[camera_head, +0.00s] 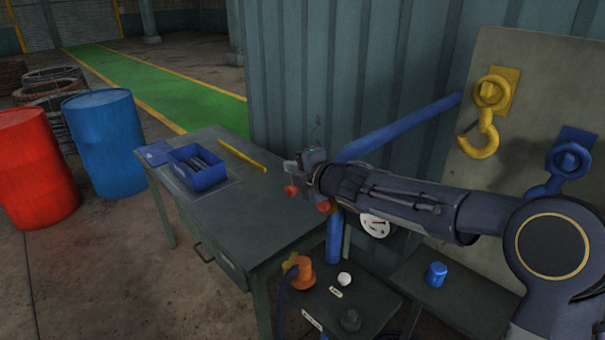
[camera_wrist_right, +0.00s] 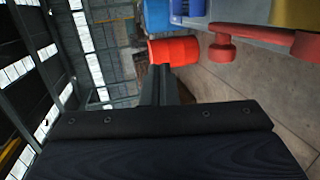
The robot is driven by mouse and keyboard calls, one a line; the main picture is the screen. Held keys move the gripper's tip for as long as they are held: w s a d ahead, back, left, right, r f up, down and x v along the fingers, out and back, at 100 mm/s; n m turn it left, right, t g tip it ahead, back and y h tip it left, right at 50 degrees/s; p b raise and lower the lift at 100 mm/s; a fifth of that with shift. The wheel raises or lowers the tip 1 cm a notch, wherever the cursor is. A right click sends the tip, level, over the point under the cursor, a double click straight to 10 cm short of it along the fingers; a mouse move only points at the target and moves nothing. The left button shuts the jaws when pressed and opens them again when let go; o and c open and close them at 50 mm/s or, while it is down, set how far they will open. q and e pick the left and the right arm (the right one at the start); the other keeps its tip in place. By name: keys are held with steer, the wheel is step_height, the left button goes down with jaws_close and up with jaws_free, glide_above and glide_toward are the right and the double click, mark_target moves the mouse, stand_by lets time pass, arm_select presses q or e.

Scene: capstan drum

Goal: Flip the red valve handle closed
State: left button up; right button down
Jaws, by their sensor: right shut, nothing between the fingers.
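The red valve handle (camera_wrist_right: 265,36) shows in the right wrist view as a red bar with a round knob at its left end, at the upper right. In the head view only small red parts of the handle (camera_head: 291,190) show below and beside my right gripper (camera_head: 290,168), which hides the rest. My right gripper is shut and empty. Its closed fingers (camera_wrist_right: 162,76) lie to the left of the handle's knob in the wrist view, apart from it in the picture. Contact cannot be told from the head view. My left gripper is not in view.
A blue pipe (camera_head: 400,128) runs behind my right arm. A table (camera_head: 255,207) with a blue bin (camera_head: 198,170) stands to the left. A panel with a yellow hook (camera_head: 482,135) is at right. An orange plug (camera_head: 303,274) and white knob (camera_head: 344,279) sit below.

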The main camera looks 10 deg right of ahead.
step_height(320, 180, up, 8)
steer(key=s+p, duration=0.2)
steer(key=p, duration=0.2)
steer(key=shift+s+d, duration=0.15)
steer(key=shift+s, duration=0.1)
steer(key=shift+d+f, duration=0.1)
steer(key=shift+d, duration=0.05)
